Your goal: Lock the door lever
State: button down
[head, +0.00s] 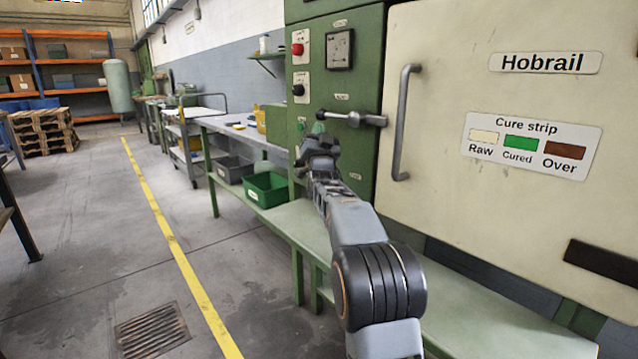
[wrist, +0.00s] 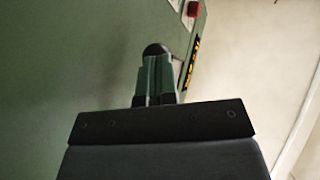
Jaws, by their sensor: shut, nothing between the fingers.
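The door lever (head: 352,119) is a metal rod on a hub at the left edge of the cream door (head: 450,120). It points left, about level, across the green cabinet frame, with a dark knob at its left end. My gripper (head: 318,130) is just below that knob in the head view, with green fingertips close together. In the wrist view my gripper (wrist: 157,65) is shut and empty. A dark round knob (wrist: 155,49) shows just beyond the fingertips, partly hidden by them. I cannot tell whether they touch it.
A vertical grey door handle (head: 404,125) stands right of the lever. A red button (head: 298,49) and a gauge (head: 340,49) are above on the cabinet. A green bench (head: 480,300) runs below, with a green bin (head: 267,189) at left. The floor at left is open.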

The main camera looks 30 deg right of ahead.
jog(key=s+a+f, duration=0.2)
jog(key=f, duration=0.3)
jog(key=s+a+f, duration=0.2)
jog(key=f, duration=0.4)
jog(key=shift+s+a+b, duration=0.25)
jog(key=shift+s+b, duration=0.05)
jog(key=shift+s, duration=0.05)
jog(key=shift+f, duration=0.1)
